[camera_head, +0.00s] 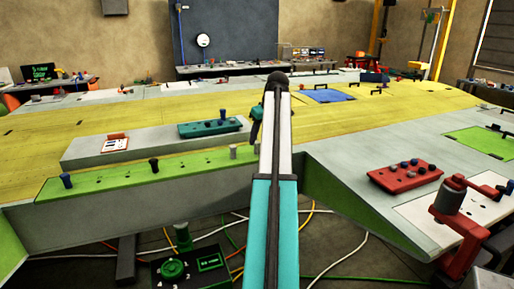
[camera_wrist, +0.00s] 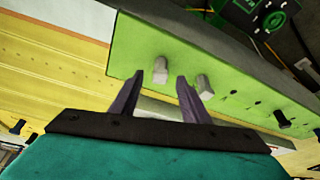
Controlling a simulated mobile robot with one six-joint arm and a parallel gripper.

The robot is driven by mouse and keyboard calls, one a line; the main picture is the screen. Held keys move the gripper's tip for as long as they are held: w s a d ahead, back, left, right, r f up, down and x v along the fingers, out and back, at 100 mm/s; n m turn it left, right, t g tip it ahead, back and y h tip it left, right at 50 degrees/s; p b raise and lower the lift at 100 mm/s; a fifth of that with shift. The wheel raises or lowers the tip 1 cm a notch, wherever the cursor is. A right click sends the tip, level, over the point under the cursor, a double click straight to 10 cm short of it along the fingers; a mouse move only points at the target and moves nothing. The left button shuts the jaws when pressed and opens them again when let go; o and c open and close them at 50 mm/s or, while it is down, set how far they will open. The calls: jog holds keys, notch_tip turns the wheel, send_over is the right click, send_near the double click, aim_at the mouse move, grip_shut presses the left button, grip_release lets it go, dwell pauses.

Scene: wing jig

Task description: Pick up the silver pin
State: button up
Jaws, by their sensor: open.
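A green strip (camera_head: 110,179) runs along the near edge of the wing jig. A silver pin (camera_head: 233,152) stands upright near its right end, and another pale pin (camera_head: 257,147) shows beside my arm. In the wrist view two silver pins stand on the green strip (camera_wrist: 235,97): one pin (camera_wrist: 160,69) appears between my fingertips, the other pin (camera_wrist: 204,84) just right of the right finger. My gripper (camera_wrist: 160,79) is open, with nothing held. Whether the fingers are level with the pin I cannot tell.
A red block (camera_head: 405,176) and a red clamp (camera_head: 455,220) are at the right.

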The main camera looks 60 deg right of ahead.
jog(key=shift+x, duration=1.35)
grip_shut()
jog(key=shift+r, duration=0.1)
jog(key=shift+r+b, duration=0.3)
jog(key=shift+r, duration=1)
jog(key=s+a+r+b, duration=0.1)
jog(key=s+r+b, duration=0.1)
jog(key=s, duration=1.4)
jog(key=shift+a+b, duration=0.4)
jog(key=shift+b, duration=0.1)
jog(key=shift+r, duration=0.1)
